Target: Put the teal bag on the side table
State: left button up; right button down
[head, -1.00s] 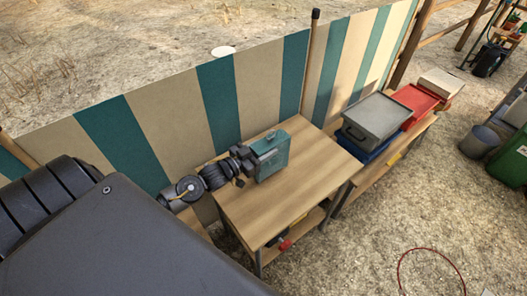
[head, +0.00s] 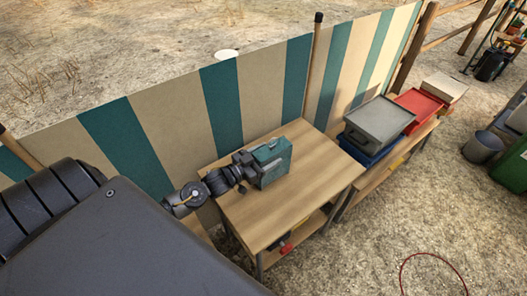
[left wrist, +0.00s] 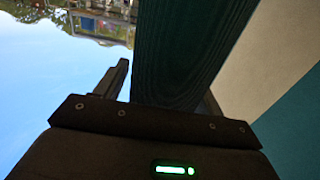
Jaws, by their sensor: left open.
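The teal bag (head: 275,167) stands upright on the wooden side table (head: 290,205), near its back left edge by the striped wall. My left gripper (head: 249,168) is at the bag's left end, with its jaws open. In the left wrist view the bag's dark teal side (left wrist: 185,50) fills the space in front of the open left gripper (left wrist: 165,95). One finger shows to the left of the bag; the other is mostly hidden behind it. I cannot tell whether the fingers touch the bag. My right gripper is not in view.
A striped cloth wall (head: 262,90) runs close behind the table. A second bench to the right holds a grey lidded box (head: 379,122) on a blue one and a red box (head: 418,103). The table's right and front parts are clear. A red hose loop (head: 432,258) lies on the ground.

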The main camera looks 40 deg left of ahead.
pick_arm(q)
jog(key=shift+r, duration=0.2)
jog(key=b+v, duration=0.1)
jog(key=v, duration=1.1)
jog(key=shift+b, duration=0.4)
